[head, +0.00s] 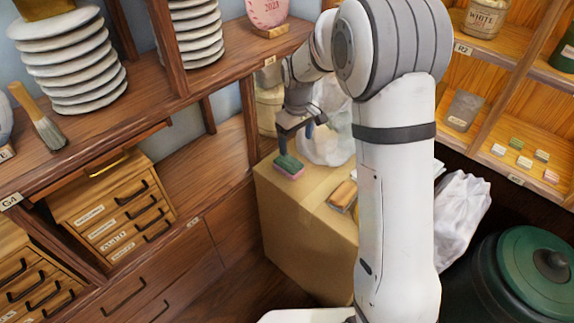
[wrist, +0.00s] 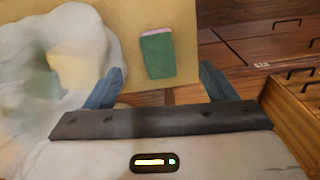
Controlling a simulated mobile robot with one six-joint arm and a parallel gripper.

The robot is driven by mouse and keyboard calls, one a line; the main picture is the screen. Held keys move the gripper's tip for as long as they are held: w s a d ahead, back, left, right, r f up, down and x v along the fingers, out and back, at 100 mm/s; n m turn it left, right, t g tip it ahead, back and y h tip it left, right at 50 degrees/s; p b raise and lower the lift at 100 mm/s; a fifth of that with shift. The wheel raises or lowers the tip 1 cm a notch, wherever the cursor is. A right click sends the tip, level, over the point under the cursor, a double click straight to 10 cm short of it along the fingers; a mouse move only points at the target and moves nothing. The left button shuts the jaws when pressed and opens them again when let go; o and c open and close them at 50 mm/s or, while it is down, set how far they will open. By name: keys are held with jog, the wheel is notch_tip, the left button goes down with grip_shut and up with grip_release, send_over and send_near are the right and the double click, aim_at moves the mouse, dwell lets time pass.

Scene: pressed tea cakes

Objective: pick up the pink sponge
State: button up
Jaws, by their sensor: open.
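The sponge (head: 289,165) lies on top of a cardboard box (head: 297,208), near its back left corner. Its top is dark green and its lower layer is pink. In the wrist view the sponge (wrist: 158,57) shows mostly green with a pink strip along its far edge, between and beyond my fingertips. My gripper (head: 297,134) points down just above the sponge and is open and empty. In the wrist view my gripper (wrist: 164,72) shows both fingers spread apart, with the sponge nearer the middle than either finger. I see no contact with the sponge.
A clear plastic bag (head: 325,140) stands on the box behind my gripper; it is close to the left finger in the wrist view. A yellowish-brown block (head: 342,195) lies right of the sponge. Wooden shelving (head: 215,150) rises at left. A green lidded bin (head: 525,270) stands right.

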jog(key=n+b, duration=0.1)
send_over(289, 162)
jog(key=f, duration=0.8)
jog(key=shift+s+a, duration=0.2)
notch_tip(289, 162, down, 5)
jog(key=shift+w+d+f+b, duration=0.1)
jog(key=shift+w+d+b, duration=0.05)
jog(key=shift+b, duration=0.15)
jog(key=c, duration=1.1)
notch_tip(289, 162, up, 10)
jog(key=shift+r+p, duration=0.1)
jog(key=shift+p, duration=0.45)
